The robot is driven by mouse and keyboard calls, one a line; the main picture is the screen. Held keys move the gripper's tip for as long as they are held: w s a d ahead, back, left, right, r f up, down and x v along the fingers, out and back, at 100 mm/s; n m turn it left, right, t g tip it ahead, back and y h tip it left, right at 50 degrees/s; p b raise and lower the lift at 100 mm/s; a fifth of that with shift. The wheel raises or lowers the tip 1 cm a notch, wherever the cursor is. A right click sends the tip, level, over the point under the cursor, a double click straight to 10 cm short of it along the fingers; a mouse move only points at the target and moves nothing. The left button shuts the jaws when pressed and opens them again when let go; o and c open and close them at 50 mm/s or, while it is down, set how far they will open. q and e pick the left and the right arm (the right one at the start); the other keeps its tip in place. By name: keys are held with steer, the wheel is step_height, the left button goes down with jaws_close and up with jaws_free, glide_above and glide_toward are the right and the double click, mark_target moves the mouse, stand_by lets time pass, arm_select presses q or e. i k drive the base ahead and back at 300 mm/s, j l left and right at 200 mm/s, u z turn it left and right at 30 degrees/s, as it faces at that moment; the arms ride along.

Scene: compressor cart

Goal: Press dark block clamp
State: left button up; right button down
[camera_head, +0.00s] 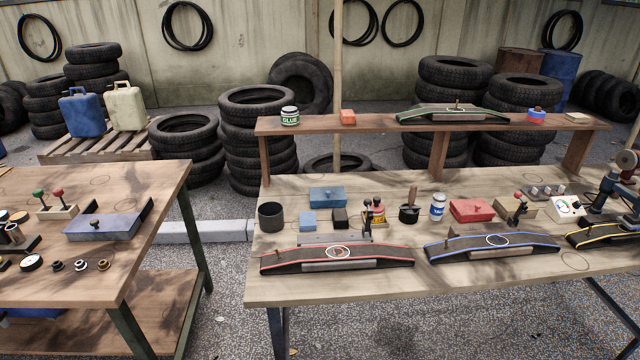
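A small dark block (340,218) sits on the right wooden table, behind the red-edged curved ramp. A small upright clamp-like fixture (367,214) with a dark knob stands just to its right. It is too small to tell whether the fixture touches the block or whether it is pressed down. A second lever fixture (517,208) with a red knob stands farther right on the same table, beside a red box. Neither of my grippers shows in the head view.
The red-edged ramp (338,254) and blue-edged ramp (491,244) line the table's front. A gap separates the left table (150,172) from the right one.

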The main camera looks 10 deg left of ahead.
mark_target(367, 202)
steer(key=i+l+u, duration=0.15)
steer(key=l+u, duration=0.15)
steer(key=l, duration=0.2)
steer(key=i+l+u, duration=0.15)
steer(key=l+u, duration=0.15)
steer(key=l, duration=0.25)
steer(key=l+u, duration=0.3)
steer(key=l, duration=0.25)
steer(key=i, duration=0.05)
